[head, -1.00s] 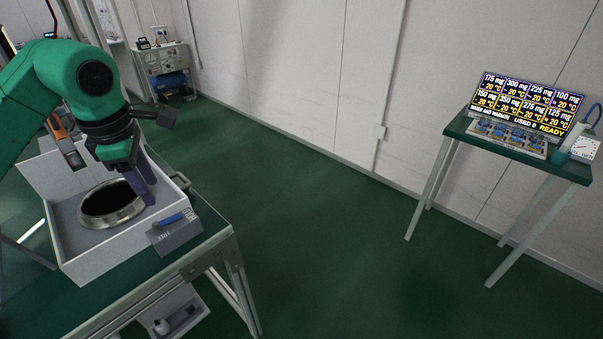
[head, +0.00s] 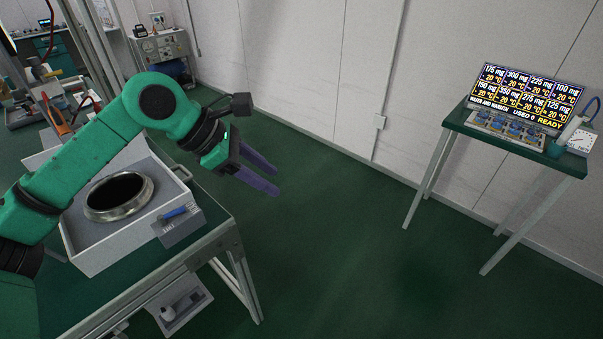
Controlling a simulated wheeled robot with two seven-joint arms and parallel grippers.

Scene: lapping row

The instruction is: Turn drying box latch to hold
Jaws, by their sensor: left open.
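The drying box (head: 98,256) is an open white box on the green bench at the left, its raised lid partly behind my left arm. A round metal ring with a dark opening (head: 118,195) lies inside it. The latch, a blue lever (head: 172,212) on a grey plate (head: 181,231), is on the box's near right corner; its lettering is too small to read. My left gripper (head: 268,178), with purple fingers, is open and empty in the air, to the right of the box and apart from the latch. My right gripper is not in view.
The green-topped bench (head: 215,232) ends just right of the box, with a lower shelf tray (head: 183,306) beneath. A side table (head: 520,154) with a display (head: 525,95) stands at the far right. Open green floor lies between them.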

